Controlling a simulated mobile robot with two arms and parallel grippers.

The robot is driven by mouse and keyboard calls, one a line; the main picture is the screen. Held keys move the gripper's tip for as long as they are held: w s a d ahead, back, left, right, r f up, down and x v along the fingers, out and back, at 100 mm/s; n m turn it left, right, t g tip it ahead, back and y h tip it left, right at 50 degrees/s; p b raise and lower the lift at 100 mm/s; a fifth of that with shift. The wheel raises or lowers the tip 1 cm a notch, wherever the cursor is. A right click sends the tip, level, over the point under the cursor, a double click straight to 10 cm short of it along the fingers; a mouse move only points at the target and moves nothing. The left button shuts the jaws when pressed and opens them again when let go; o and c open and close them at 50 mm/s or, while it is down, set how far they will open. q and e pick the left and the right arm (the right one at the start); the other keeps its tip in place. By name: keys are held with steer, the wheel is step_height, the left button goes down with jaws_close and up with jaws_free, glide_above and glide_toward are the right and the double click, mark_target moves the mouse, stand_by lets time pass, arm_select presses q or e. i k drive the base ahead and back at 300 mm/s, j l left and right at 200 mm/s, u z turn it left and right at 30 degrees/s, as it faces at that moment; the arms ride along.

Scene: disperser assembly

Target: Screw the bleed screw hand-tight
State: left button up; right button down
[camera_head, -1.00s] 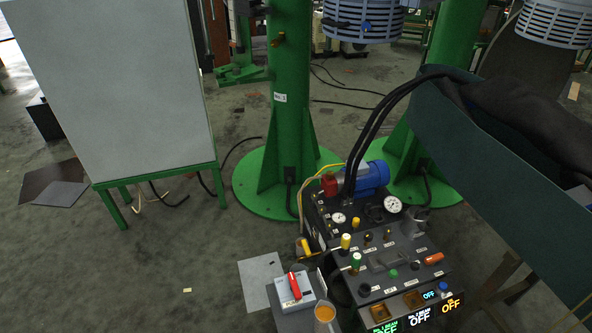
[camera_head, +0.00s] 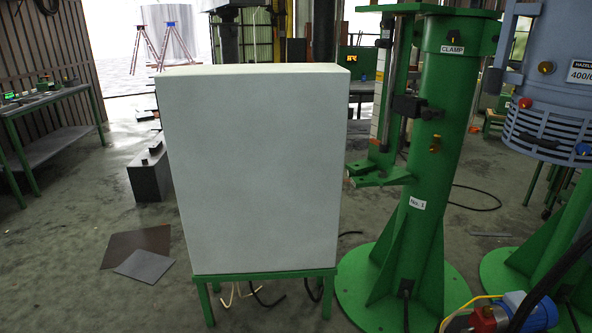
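Neither of my grippers is in view. A green column (camera_head: 428,180) labelled "No. 1" and "CLAMP" stands right of centre. A small brass fitting (camera_head: 435,144) sticks out of the column above the "No. 1" label. I cannot tell whether it is the bleed screw, nor how far it is screwed in. A dark block (camera_head: 408,107) with a small knob sits on the column just above it. No other bleed screw can be made out.
A large pale cabinet (camera_head: 255,165) on a green stand fills the middle. A grey-blue machine housing (camera_head: 550,95) hangs at the right. A blue motor (camera_head: 530,312) with hoses shows at the bottom right. The floor (camera_head: 90,290) is open at the lower left, except for flat sheets.

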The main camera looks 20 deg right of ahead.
mark_target(487, 311)
steer(key=i+z, duration=0.3)
steer(key=i, duration=0.15)
steer(key=i+j+z, duration=0.25)
steer(key=i, duration=0.15)
steer(key=i+z, duration=0.2)
steer(key=z, duration=0.25)
steer(key=i+z, duration=0.2)
steer(key=z, duration=0.25)
steer(key=i+j+z, duration=0.1)
steer(key=z, duration=0.4)
steer(key=i+j+z, duration=0.2)
steer(key=z, duration=0.25)
steer(key=i+j+z, duration=0.15)
steer(key=z, duration=0.3)
steer(key=j, duration=0.1)
